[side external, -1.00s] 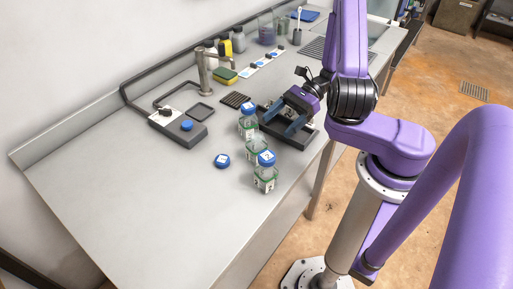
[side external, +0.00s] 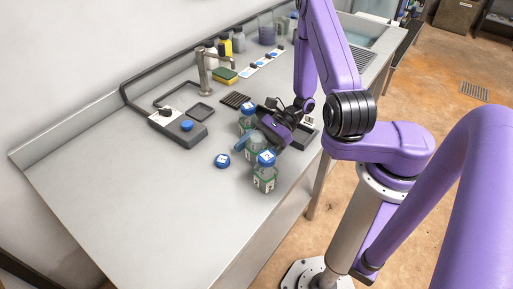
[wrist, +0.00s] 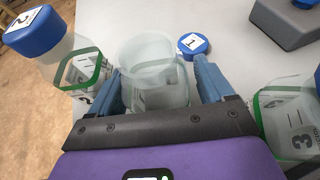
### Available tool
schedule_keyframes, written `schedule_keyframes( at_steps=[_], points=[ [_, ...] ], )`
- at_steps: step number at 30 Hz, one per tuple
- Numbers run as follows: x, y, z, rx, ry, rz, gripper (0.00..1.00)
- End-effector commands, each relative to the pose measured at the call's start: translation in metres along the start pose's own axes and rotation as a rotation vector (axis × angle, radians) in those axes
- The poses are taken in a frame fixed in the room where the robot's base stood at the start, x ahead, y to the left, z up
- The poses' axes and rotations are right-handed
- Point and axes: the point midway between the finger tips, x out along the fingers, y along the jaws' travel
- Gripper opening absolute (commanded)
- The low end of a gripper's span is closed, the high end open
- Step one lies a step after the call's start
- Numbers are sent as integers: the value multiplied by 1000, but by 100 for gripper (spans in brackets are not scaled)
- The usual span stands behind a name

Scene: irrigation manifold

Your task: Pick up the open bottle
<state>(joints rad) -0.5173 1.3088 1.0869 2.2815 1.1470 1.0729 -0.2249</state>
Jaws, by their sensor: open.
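The open bottle (wrist: 148,55) is clear, with no cap, and stands upright between the two blue fingers of my gripper (wrist: 160,68) in the wrist view. In the side view my gripper (side external: 258,146) is low over the counter among the bottles, and its fingers partly hide the open bottle (side external: 253,151). My gripper is open, one finger on each side of the bottle; whether they touch it I cannot tell. A loose blue cap marked 1 (wrist: 193,44) lies on the counter beyond it, also in the side view (side external: 222,160).
A blue-capped bottle marked 2 (wrist: 80,70) stands close on the left in the wrist view, and a bottle marked 3 (wrist: 292,115) close on the right. A grey device with a blue knob (side external: 186,126) sits further left. The counter's front left (side external: 140,205) is clear.

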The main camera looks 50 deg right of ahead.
Motion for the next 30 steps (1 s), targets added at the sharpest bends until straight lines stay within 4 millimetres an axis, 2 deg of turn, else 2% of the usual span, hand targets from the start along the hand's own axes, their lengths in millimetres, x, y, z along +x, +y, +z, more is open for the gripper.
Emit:
schedule_keyframes(
  at_steps=[9,10,12,15,30],
  points=[
    [5,0,0,-1,1,-2,81],
    [5,0,0,-1,0,-2,74],
    [5,0,0,0,1,-2,52],
    [4,0,0,0,1,-1,25],
    [1,-1,8,-1,1,-2,25]
  ],
)
